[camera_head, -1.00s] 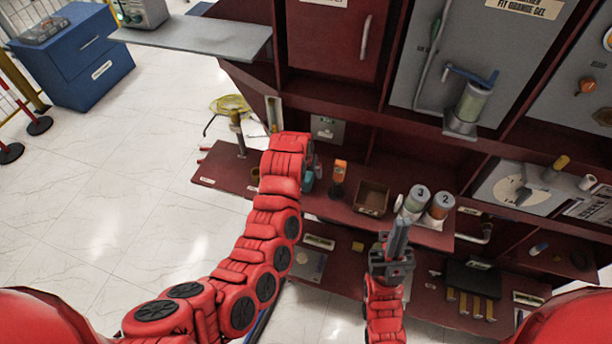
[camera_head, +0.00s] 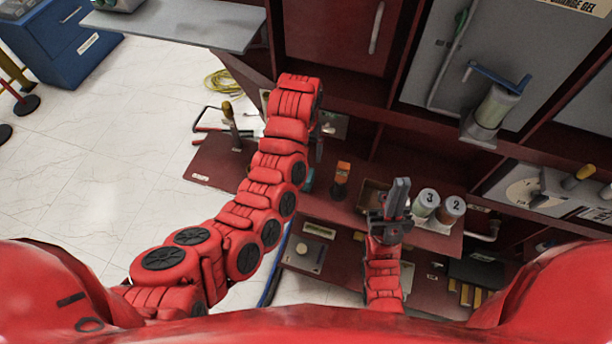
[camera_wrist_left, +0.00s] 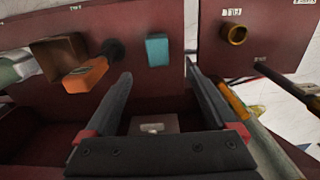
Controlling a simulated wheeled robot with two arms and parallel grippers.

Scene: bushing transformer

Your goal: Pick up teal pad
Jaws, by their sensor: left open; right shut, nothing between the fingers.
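The teal pad (camera_wrist_left: 157,49) lies on the dark red shelf (camera_wrist_left: 108,15). In the left wrist view it is just past the tips of my left gripper (camera_wrist_left: 158,72), between their lines. The fingers are wide apart and empty, and do not touch the pad. In the head view a small teal patch (camera_head: 309,180) shows beside my left arm, which hides most of it and the left fingers. My right gripper (camera_head: 398,192) is shut and empty, pointing up in front of the shelf.
An orange-topped item (camera_wrist_left: 86,76) and a brown box (camera_wrist_left: 60,54) are left of the pad. A brass ring (camera_wrist_left: 236,35) is to the right. Cans marked 3 (camera_head: 426,203) and 2 (camera_head: 451,209) stand close to my right gripper.

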